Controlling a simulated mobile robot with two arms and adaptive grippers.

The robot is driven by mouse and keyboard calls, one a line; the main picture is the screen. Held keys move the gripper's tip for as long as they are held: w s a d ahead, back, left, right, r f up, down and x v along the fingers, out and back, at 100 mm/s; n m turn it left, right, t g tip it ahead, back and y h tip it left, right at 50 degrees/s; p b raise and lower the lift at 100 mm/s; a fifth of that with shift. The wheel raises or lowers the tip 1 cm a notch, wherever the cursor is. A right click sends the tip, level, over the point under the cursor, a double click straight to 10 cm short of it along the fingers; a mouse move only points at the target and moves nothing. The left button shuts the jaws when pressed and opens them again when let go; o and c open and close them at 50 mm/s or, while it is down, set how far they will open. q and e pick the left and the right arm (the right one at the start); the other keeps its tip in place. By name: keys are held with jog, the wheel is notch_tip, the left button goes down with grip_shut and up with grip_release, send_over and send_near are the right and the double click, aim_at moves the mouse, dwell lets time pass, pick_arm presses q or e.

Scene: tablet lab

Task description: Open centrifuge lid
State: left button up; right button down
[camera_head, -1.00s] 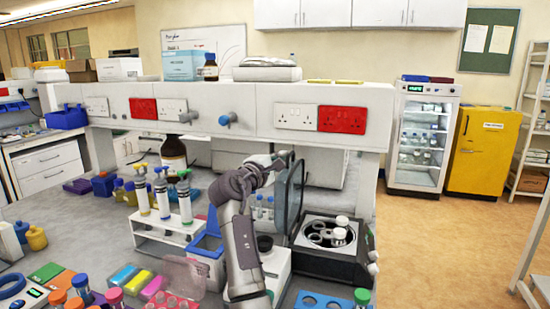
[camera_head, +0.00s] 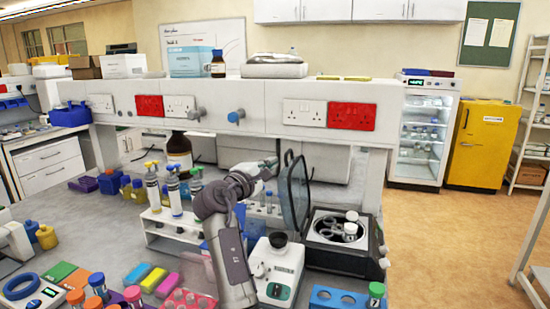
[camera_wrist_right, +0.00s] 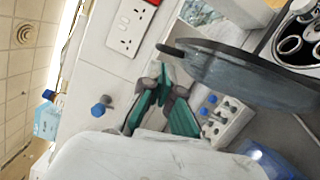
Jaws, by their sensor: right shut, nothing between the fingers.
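The centrifuge (camera_head: 340,262) stands on the bench at the right, a dark-topped unit with a round rotor bowl (camera_head: 338,229) in plain sight. Its dark, glassy lid (camera_head: 296,192) stands raised, nearly upright, at the left side of the bowl. My right gripper (camera_head: 274,163) is just left of the lid's upper part, shut and empty. In the right wrist view, the gripper's teal-padded fingers (camera_wrist_right: 160,82) come together beside the lid (camera_wrist_right: 240,78); whether they touch it I cannot tell. My left gripper is not in view.
A small white device (camera_head: 276,270) stands left of the centrifuge. A white rack (camera_head: 172,232) with pipettes and a brown bottle (camera_head: 179,152) are further left. A blue tube rack (camera_head: 335,298) is in front. The shelf with sockets (camera_head: 303,112) runs behind.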

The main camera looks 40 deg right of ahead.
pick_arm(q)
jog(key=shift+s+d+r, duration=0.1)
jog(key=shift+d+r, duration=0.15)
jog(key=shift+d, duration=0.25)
pick_arm(e)
jog(key=shift+w+v, duration=0.15)
jog(key=shift+v, duration=1)
jog(key=shift+w+v, duration=0.15)
jog(key=shift+v, duration=1)
